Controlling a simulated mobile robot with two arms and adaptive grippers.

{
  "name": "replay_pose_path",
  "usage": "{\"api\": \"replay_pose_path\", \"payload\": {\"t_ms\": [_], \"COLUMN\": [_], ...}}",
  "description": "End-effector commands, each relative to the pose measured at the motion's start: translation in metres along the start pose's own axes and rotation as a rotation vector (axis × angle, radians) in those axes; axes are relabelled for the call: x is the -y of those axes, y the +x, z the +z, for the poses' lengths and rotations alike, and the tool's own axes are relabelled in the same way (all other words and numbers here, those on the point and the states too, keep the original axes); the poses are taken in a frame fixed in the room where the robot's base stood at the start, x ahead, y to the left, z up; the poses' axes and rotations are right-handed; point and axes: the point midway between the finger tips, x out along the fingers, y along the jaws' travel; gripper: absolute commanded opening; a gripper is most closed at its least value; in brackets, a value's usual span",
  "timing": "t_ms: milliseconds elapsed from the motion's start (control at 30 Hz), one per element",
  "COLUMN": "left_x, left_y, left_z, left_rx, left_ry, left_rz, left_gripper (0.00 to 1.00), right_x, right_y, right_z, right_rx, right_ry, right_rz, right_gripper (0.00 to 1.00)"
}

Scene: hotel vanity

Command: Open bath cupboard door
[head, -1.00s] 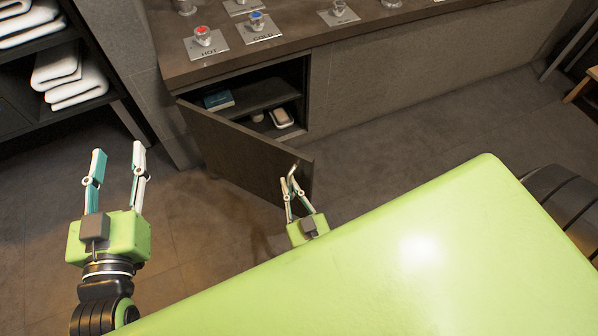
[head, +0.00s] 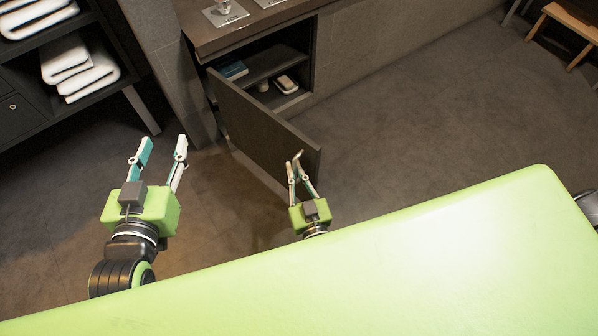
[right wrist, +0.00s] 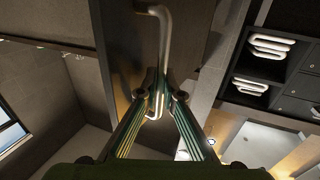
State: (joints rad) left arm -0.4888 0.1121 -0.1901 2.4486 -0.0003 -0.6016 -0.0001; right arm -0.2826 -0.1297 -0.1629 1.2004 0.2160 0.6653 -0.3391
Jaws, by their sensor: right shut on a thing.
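The dark bath cupboard door (head: 262,128) stands wide open in the head view, swung out from the cupboard (head: 262,72) under the vanity. My right gripper (head: 299,165) is at the door's free end, shut on the metal door handle (head: 298,155). In the right wrist view the fingers (right wrist: 157,92) close around the lower part of the pale bar handle (right wrist: 164,40), with the door (right wrist: 128,60) behind it. My left gripper (head: 166,148) is open and empty, left of the door and over the floor.
The cupboard holds a blue box (head: 233,70) and a pale item (head: 286,84). A towel shelf (head: 125,80) stands at the left. A wooden stool (head: 562,20) is at the far right. The floor (head: 430,110) right of the door is clear.

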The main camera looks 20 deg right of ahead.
Motion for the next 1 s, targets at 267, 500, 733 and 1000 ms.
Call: {"api": "replay_pose_path", "payload": {"t_ms": [267,500,733,1000], "left_x": [0.000,0.000,0.000,-0.002], "left_y": [0.000,0.000,0.000,0.000], "left_z": [0.000,0.000,0.000,0.001], "left_rx": [0.000,-0.001,-0.001,0.000], "left_ry": [0.000,-0.001,-0.001,-0.001], "left_rz": [0.000,0.000,0.001,0.003], "left_gripper": [0.40,0.40,0.40,0.40], "right_x": [0.003,0.003,0.003,0.002], "right_y": [0.004,0.004,0.003,-0.007], "right_z": [-0.001,-0.001,-0.001,0.001], "right_rx": [-0.002,-0.002,-0.001,0.001], "right_ry": [-0.002,-0.001,0.000,0.000], "right_rz": [0.000,-0.001,0.000,0.000], "right_gripper": [0.00,0.00,0.14,0.14]}}
